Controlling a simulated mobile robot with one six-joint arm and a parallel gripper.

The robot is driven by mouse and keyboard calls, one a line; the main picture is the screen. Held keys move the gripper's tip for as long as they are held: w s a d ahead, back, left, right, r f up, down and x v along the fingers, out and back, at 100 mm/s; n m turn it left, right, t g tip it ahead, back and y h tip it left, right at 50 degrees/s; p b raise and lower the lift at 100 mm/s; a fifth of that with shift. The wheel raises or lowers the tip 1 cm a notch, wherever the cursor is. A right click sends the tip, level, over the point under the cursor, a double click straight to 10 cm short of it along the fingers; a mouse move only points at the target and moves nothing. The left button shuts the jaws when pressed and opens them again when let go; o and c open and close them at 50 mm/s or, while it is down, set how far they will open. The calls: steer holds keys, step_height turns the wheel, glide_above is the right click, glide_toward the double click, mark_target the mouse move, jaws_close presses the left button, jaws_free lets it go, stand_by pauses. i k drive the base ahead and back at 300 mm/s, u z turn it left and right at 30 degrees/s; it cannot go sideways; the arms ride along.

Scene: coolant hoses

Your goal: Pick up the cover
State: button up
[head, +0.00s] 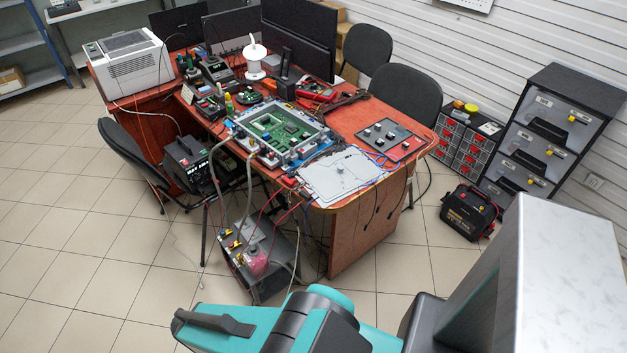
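My teal arm shows at the bottom, apart from the table. I cannot make out the fingers of my gripper.
A dark tray (392,139) with small parts sits right of the plate. A metal box with pink fluid (256,262) stands on the floor below. Monitors and a printer (130,65) are at the back. Black chairs and a drawer cabinet (545,140) flank the table. The tiled floor at left is clear.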

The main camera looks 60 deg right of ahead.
mark_target(325, 182)
steer(key=u, duration=0.55)
steer(key=k, duration=0.8)
steer(key=z, duration=0.35)
steer(key=i, duration=0.5)
steer(key=u, duration=0.05)
